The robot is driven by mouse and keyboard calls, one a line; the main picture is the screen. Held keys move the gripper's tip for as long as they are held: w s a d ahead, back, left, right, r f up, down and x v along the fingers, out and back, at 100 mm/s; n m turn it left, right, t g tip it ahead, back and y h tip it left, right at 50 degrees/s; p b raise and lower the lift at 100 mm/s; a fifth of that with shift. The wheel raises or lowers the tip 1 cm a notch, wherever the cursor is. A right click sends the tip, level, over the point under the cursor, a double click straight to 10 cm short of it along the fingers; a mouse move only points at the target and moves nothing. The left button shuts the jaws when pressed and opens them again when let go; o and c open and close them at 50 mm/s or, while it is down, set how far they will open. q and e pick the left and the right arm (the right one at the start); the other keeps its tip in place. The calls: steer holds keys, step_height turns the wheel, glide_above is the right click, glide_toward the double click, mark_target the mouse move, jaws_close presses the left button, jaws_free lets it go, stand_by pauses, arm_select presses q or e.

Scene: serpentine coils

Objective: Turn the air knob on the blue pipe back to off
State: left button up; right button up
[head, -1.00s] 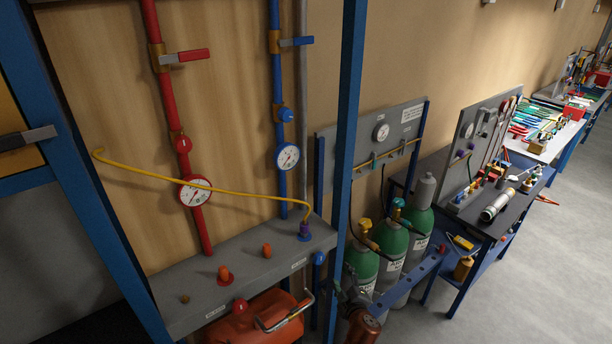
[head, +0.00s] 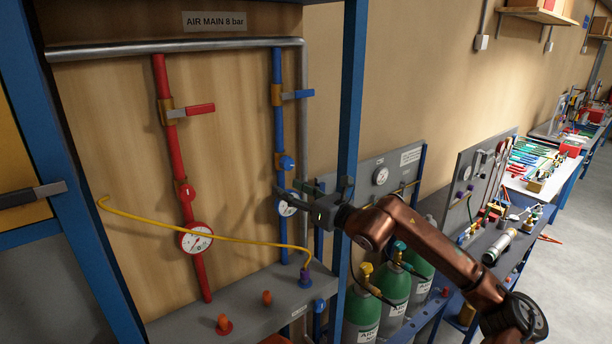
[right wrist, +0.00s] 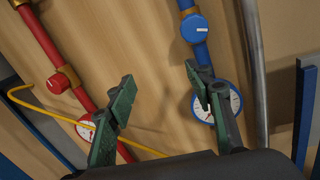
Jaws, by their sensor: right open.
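The blue pipe (head: 279,130) runs down the wooden panel. Its round blue knob (head: 286,162) sits on a brass fitting below the lever valve. In the right wrist view the blue knob (right wrist: 194,28) shows a white mark and lies beyond the fingertips, toward the top. My right gripper (head: 290,197) is in front of the blue pipe, just below the knob, and partly covers the gauge (head: 286,209). In the right wrist view the right gripper (right wrist: 158,75) is open, with nothing between its fingers. It does not appear to touch the knob. My left gripper is not in view.
A red pipe (head: 174,136) with a red knob (head: 187,193) and gauge (head: 196,237) stands to the left. A yellow hose (head: 170,231) crosses the panel low. A blue frame post (head: 349,100) stands right of the blue pipe. Green cylinders (head: 363,315) stand beyond it.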

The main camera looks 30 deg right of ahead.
mark_target(289, 165)
steer(key=w+d+r+h+p, duration=0.1)
steer(key=p, duration=0.1)
steer(key=w+d+r+h+p, duration=0.1)
steer(key=w+d+p, duration=0.1)
steer(key=p, duration=0.1)
steer(key=w+d+r+p, duration=0.1)
steer(key=w+p, duration=0.1)
steer(key=shift+w+d+r+h, duration=0.25)
steer(key=shift+d+r+h, duration=0.1)
steer(key=shift+h, duration=0.05)
steer(key=shift+w+a+f, duration=0.1)
steer(key=shift+w+f, duration=0.1)
steer(key=shift+w, duration=0.8)
steer(key=shift+w+a+f, duration=0.1)
steer(key=shift+w+f, duration=0.1)
steer(key=shift+w, duration=0.75)
steer(key=shift+s, duration=0.1)
steer(key=shift+c, duration=0.5)
jaws_close()
